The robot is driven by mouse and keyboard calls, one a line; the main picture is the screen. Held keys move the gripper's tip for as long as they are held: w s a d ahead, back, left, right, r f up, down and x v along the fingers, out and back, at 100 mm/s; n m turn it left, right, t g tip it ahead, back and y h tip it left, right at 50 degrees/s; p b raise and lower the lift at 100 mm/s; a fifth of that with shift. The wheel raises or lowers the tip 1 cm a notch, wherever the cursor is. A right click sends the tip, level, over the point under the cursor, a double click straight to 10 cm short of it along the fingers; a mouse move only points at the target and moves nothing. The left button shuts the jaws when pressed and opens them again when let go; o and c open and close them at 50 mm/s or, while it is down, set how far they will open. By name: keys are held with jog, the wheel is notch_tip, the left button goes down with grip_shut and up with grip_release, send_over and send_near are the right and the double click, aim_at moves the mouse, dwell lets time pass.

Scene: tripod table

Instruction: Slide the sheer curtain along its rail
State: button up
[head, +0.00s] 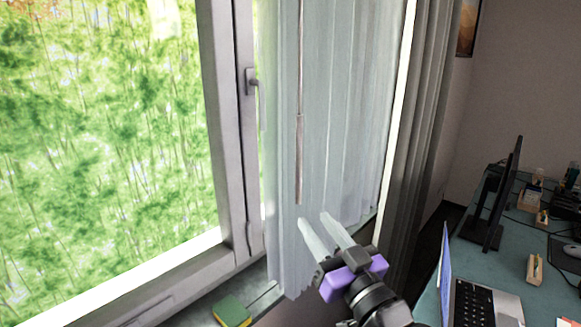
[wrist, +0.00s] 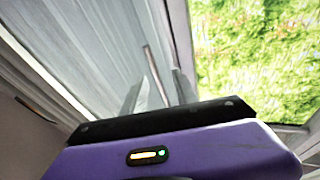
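The sheer curtain (head: 345,120) hangs gathered in pale folds over the right part of the window in the head view. It also fills the left of the wrist view (wrist: 90,50). A thin rod (head: 299,160) hangs down in front of it, and the rod shows in the wrist view too (wrist: 156,75). The curtain's rail is out of view. My gripper (head: 315,220) is at the lower part of the curtain, below the rod's bottom end. Its two pale fingers are spread apart with nothing seen between them. I cannot tell whether they touch the cloth.
A grey window frame with a handle (head: 251,80) stands left of the curtain. A yellow-green sponge (head: 231,312) lies on the sill. A thicker grey curtain (head: 425,130) hangs to the right. A desk with a laptop (head: 470,295) and monitor (head: 497,200) stands at the right.

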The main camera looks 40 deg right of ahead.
jog(key=y+b, duration=0.1)
send_near(297, 161)
jog(key=w+d+r, duration=0.3)
jog(key=w+d, duration=0.1)
jog(key=n+y, duration=0.1)
jog(key=w+a+f+n+g+y, duration=0.1)
jog(key=y, duration=0.1)
jog(key=shift+w+f+n+g, duration=0.2)
jog(key=shift+n+g, duration=0.1)
jog(key=shift+n, duration=0.1)
jog(key=w, duration=0.4)
jog(key=w+d, duration=0.1)
jog(key=w, duration=0.2)
jog(key=shift+p, duration=0.3)
grip_shut()
dwell(0.4)
